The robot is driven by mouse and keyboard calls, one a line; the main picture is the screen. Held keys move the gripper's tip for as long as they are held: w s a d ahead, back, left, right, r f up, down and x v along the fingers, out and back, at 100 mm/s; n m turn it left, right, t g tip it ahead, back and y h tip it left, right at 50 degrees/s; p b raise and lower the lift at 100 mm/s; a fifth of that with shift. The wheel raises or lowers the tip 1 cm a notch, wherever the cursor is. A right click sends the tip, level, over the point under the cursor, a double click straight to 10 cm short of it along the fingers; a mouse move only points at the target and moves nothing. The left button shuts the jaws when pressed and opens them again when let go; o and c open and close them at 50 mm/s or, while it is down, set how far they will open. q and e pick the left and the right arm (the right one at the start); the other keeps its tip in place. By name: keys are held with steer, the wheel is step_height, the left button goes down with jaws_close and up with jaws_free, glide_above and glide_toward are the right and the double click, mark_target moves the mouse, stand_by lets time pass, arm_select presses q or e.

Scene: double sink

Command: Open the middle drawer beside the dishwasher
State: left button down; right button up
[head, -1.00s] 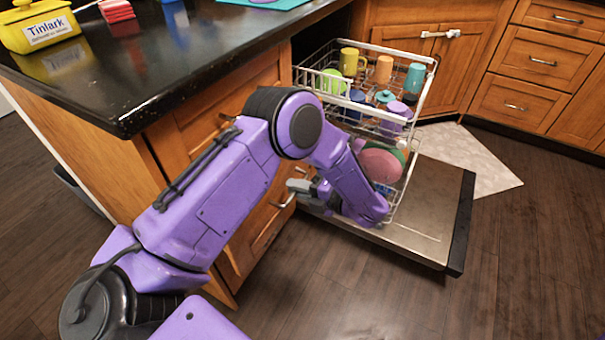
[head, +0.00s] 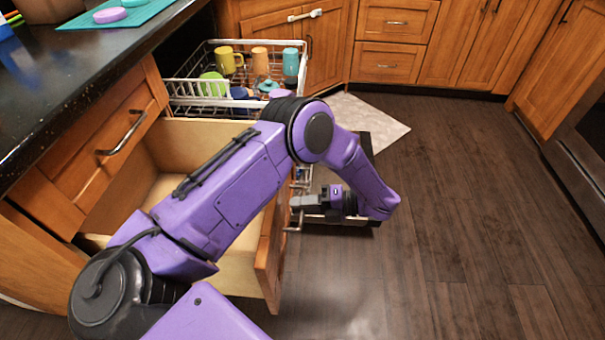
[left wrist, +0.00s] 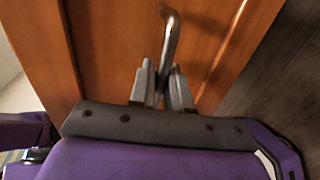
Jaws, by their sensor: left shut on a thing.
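The middle drawer (head: 272,245) is pulled well out of the cabinet, and its pale wooden inside shows empty where my arm does not cover it. My left gripper (head: 296,203) is at the outer side of the drawer front, shut on the metal drawer handle (head: 292,222). In the left wrist view the two fingers (left wrist: 163,85) close around the handle (left wrist: 171,35), in front of the wooden drawer front (left wrist: 110,40). The dishwasher (head: 362,150) stands open just beyond the drawer, its door lowered. My right gripper is not in view.
The upper drawer (head: 95,150) above is closed. The dishwasher rack (head: 185,95) with several cups is pulled out behind my arm. The black counter (head: 70,85) edge is at left. Dark wooden floor (head: 450,220) to the right is clear.

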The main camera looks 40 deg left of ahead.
arm_select(q)
steer(key=shift+w+d, duration=0.1)
steer(key=shift+d, duration=0.1)
steer(key=c, duration=1.3)
jaws_free()
steer(key=shift+w, duration=0.1)
steer(key=v, duration=1)
steer(key=shift+w+d+b, duration=0.15)
steer(key=shift+d+b, duration=0.1)
steer(key=shift+b, duration=0.05)
steer(key=shift+r, duration=0.1)
